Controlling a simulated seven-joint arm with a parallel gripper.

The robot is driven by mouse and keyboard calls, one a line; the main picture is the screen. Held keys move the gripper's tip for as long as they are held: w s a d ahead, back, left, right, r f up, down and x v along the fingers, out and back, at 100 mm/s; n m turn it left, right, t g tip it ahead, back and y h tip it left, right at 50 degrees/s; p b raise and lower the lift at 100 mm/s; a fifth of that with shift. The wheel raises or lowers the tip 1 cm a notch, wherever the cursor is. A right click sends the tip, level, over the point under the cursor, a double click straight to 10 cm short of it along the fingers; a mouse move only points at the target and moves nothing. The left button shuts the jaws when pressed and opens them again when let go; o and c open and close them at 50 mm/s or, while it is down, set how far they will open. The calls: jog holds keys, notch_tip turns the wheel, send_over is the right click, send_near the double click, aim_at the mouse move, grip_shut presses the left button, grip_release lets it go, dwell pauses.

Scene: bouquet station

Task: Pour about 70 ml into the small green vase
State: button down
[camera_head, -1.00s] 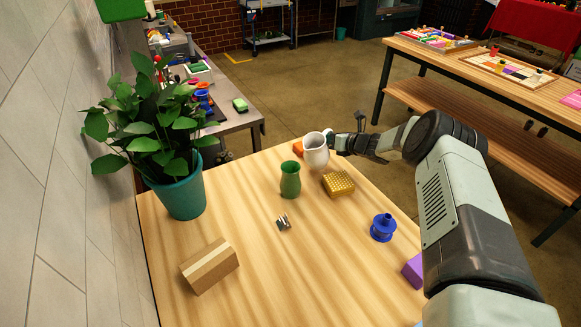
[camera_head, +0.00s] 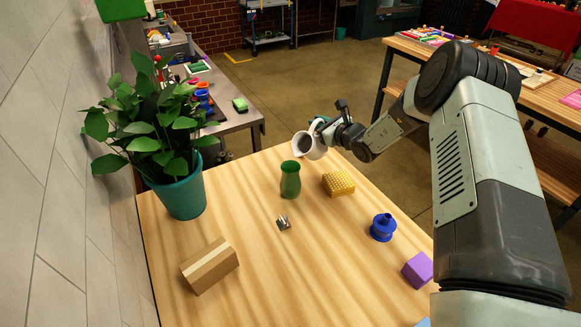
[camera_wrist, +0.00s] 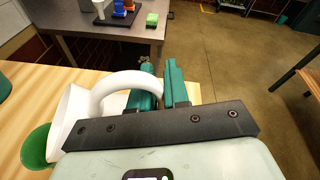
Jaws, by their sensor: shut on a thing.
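The small green vase (camera_head: 290,180) stands upright on the wooden table in the head view. The white pitcher (camera_head: 312,148) is tilted to the left, its mouth just above and right of the vase's rim. My gripper (camera_head: 322,124) is shut on the pitcher's handle. In the wrist view the teal fingers of my gripper (camera_wrist: 158,95) close around the handle of the white pitcher (camera_wrist: 74,120). The green vase (camera_wrist: 36,148) shows beside the pitcher's mouth at lower left. I cannot see any liquid or a stream.
A yellow block (camera_head: 339,184) sits right of the vase, and a small metal piece (camera_head: 283,222) in front.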

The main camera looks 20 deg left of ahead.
jog(key=shift+s+a+r+n, duration=0.15)
jog(key=shift+r+n, duration=0.15)
jog(key=shift+r, duration=0.3)
jog(key=shift+s+a+r+n+t, duration=0.1)
jog(key=shift+s+r+n+t, duration=0.15)
jog(key=shift+r+n, duration=0.15)
jog(key=shift+s+a+r+n+t, duration=0.1)
jog(key=shift+s+r+n+t, duration=0.05)
jog(key=shift+r+n+t, duration=0.2)
dwell(0.4)
jog(key=shift+s+a+r+n, duration=0.15)
jog(key=shift+s+r+n, duration=0.1)
jog(key=shift+r+n, duration=0.15)
jog(key=shift+s+a+r+n, duration=0.1)
jog(key=shift+s+r+n, duration=0.15)
jog(key=shift+r, duration=0.2)
dwell(1.5)
jog(key=shift+s+a+r+n, duration=0.35)
jog(key=shift+s+n, duration=0.05)
jog(key=shift+s, duration=0.25)
dwell(0.5)
